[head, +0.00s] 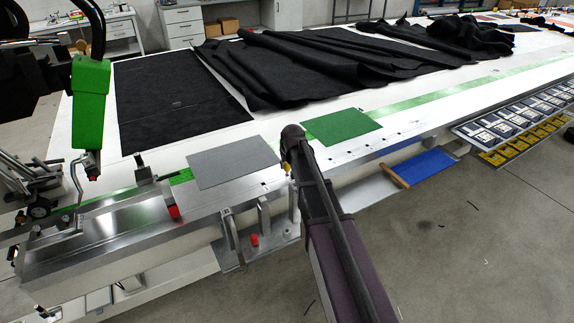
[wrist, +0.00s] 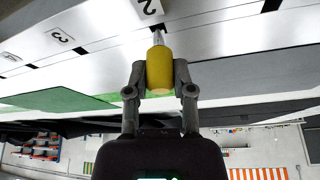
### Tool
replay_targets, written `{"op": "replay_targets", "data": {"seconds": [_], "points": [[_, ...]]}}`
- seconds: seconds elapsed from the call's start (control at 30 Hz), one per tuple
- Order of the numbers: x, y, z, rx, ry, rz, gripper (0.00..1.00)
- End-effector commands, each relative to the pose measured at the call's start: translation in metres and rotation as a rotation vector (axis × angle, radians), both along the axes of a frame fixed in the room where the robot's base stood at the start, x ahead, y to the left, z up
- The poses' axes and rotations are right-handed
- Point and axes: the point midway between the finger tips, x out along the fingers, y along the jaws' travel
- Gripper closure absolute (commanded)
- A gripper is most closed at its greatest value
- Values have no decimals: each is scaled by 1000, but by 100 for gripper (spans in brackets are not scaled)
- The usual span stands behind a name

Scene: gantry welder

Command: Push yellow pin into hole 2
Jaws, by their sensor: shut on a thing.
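The yellow pin (wrist: 159,75) is in my gripper (wrist: 160,85), with a finger on each side of its yellow body. Its thin metal tip points up in the wrist view, to the white table edge just below the label 2 (wrist: 148,6). Hole 2 itself is not clearly visible, and I cannot tell whether the tip is in it or only close to it.
Labels 3 (wrist: 60,36) and 4 (wrist: 10,57) sit along the same edge. A grey sheet (head: 233,162) and a green sheet (head: 341,126) lie on the table (head: 270,130) either side of my arm. A metal bracket with a red knob (head: 254,240) is below the edge.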

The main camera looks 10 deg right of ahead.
Motion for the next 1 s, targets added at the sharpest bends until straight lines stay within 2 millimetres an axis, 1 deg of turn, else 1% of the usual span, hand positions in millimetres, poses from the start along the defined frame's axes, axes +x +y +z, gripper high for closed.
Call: {"op": "replay_targets", "data": {"seconds": [1.0], "points": [[0,-1,-19,0,0,-1,100]]}}
